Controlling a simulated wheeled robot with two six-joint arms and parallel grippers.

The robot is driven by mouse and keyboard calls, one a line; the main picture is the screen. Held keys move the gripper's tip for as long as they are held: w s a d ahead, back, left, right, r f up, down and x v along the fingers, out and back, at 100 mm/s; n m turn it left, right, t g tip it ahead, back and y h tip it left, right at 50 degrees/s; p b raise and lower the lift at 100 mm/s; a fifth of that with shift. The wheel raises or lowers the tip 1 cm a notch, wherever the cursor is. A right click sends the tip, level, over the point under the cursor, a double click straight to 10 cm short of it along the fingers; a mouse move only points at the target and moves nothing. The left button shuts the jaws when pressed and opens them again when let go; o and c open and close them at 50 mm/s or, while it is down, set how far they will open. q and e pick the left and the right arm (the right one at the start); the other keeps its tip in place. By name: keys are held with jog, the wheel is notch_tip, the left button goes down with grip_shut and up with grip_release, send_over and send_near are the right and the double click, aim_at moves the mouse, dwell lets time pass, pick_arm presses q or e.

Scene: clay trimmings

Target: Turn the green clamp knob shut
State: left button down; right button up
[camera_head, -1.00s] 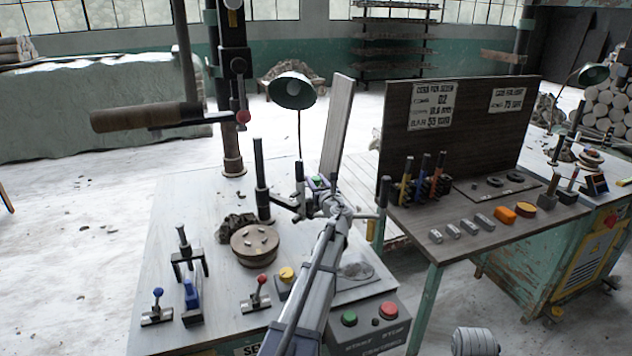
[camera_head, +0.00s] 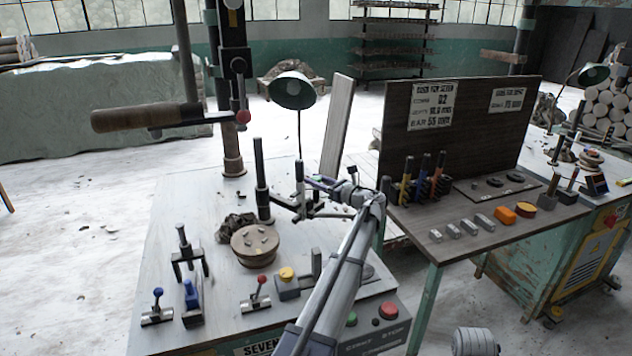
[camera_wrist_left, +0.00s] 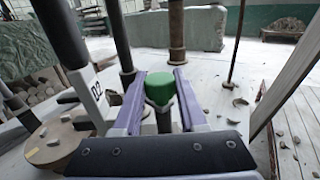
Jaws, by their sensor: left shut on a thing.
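The green clamp knob (camera_wrist_left: 160,87) shows in the left wrist view, on top of a dark post. My left gripper (camera_head: 314,183) reaches over the table in the head view from the right of the clamp. In the left wrist view its two purple fingers lie on either side of the knob, shut on it. In the head view the knob is hidden at the fingers. Dark clamp bars (camera_head: 288,207) show just below the fingers. My right gripper is not in view.
A dark upright post (camera_head: 261,180) and a round wooden block (camera_head: 255,246) stand left of the clamp. A green lamp (camera_head: 292,90) is behind it. A leaning board (camera_head: 337,125) stands close behind my wrist. Small levers and buttons line the front edge.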

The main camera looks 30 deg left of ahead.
pick_arm(q)
jog(key=shift+n+g, duration=0.5)
jog(key=shift+g, duration=0.3)
jog(key=shift+c, duration=2.3)
grip_release()
jog(key=d, duration=0.7)
jog(key=shift+s+d, duration=0.35)
